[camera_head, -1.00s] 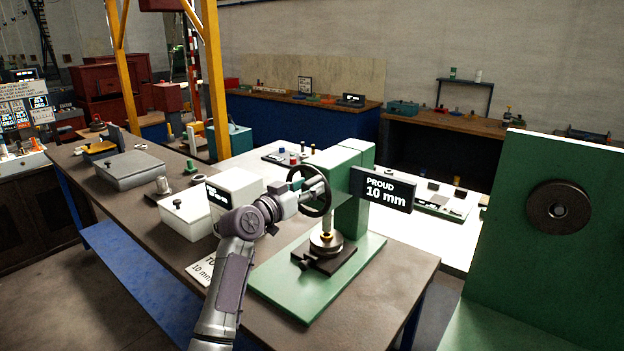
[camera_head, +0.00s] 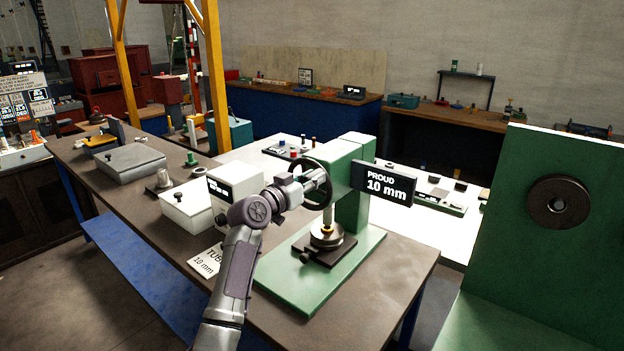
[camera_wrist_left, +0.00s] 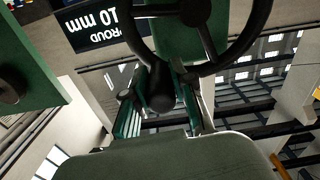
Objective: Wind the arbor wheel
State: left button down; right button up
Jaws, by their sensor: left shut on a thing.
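The arbor wheel (camera_head: 294,166) is a dark spoked handwheel on the left side of the green arbor press (camera_head: 350,205). My left gripper (camera_head: 318,178) is at the wheel and covers part of it. In the left wrist view the wheel's rim (camera_wrist_left: 252,45) arcs across the top. There my left gripper (camera_wrist_left: 160,98) is shut around a dark handle knob (camera_wrist_left: 161,88) below the rim. A sign on the press (camera_head: 384,184) reads "PROUD 10 mm". My right gripper is not in view.
The press stands on a brown bench (camera_head: 390,275). A white box with a display (camera_head: 236,184) and a lidded white box (camera_head: 188,208) stand left of it. A tall green panel with a dark disc (camera_head: 558,203) rises at the right.

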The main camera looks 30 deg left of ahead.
aim_at(306, 161)
pick_arm(q)
jog(key=shift+a, duration=0.1)
jog(key=shift+r+n, duration=0.1)
jog(key=shift+n, duration=0.2)
jog(key=n, duration=0.1)
jog(key=a+r+n, duration=0.1)
jog(key=shift+a+n+p, duration=0.2)
jog(key=shift+n+p, duration=0.1)
jog(key=a+n, duration=0.1)
jog(key=n, duration=0.2)
jog(key=shift+w+a+r, duration=0.1)
jog(key=shift+a+r, duration=0.2)
jog(key=shift+a, duration=0.1)
jog(key=shift+a+n, duration=0.6)
jog(key=shift+n, duration=0.5)
jog(key=shift+r, duration=0.1)
jog(key=shift+a+n, duration=0.1)
jog(key=shift+n, duration=0.2)
